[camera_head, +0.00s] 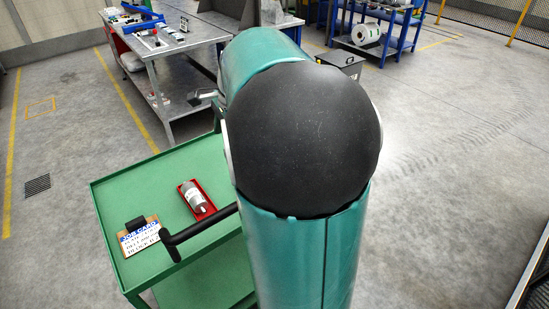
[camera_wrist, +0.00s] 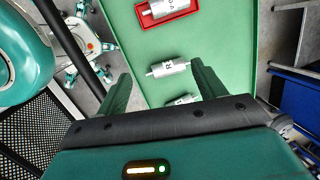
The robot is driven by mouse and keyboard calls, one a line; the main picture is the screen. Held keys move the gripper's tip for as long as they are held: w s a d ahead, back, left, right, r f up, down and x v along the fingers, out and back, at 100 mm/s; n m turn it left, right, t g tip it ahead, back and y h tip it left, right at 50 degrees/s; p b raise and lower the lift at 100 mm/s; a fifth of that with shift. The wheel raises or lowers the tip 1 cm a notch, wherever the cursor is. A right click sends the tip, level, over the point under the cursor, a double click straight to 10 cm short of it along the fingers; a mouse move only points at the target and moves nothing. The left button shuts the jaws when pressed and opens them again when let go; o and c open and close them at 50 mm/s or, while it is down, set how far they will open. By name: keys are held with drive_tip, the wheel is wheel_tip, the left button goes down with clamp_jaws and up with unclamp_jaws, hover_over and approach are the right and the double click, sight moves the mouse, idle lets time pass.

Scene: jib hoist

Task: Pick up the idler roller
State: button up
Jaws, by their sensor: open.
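In the wrist view, a grey roller with a dark-lettered white label (camera_wrist: 168,69) lies on the green surface, between the fingertips of my open gripper (camera_wrist: 161,70) as seen from the wrist. I cannot tell the height gap. A second grey roller (camera_wrist: 182,100) shows lower, partly hidden by my gripper body. A third grey cylinder (camera_wrist: 160,8) lies in a red tray (camera_wrist: 172,18) at the top. In the head view, a grey cylinder (camera_head: 194,197) lies in a red tray (camera_head: 207,203) on the green cart; my arm hides my gripper there. The labels are too small to read surely.
The green cart (camera_head: 150,185) has a raised rim, a black handle (camera_head: 203,222) and a job card (camera_head: 140,236). A grey workbench (camera_head: 165,45) stands behind it. Blue racks (camera_head: 385,25) stand at the back. Open floor lies to the right.

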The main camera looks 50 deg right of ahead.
drive_tip(key=d+f+m+g, duration=0.1)
drive_tip(key=d+f+m, duration=0.35)
drive_tip(key=d, duration=0.35)
drive_tip(key=d+f+m+g+h, duration=0.1)
drive_tip(key=d+f+m, duration=0.2)
drive_tip(key=d+m, duration=0.45)
drive_tip(key=d+f+m+g, duration=0.1)
drive_tip(key=d+f+m, duration=0.3)
drive_tip(key=d, duration=0.5)
wheel_tip(320, 180, down, 8)
drive_tip(key=shift+w+d+f, duration=0.1)
drive_tip(key=shift+d+f, duration=0.05)
drive_tip(key=shift+f, duration=0.1)
drive_tip(key=f, duration=0.5)
drive_tip(key=shift+s+f, duration=0.1)
drive_tip(key=shift+s, duration=0.15)
drive_tip(key=shift+c, duration=0.4)
drive_tip(key=c, duration=1.4)
wheel_tip(320, 180, up, 10)
drive_tip(key=shift+r, duration=0.1)
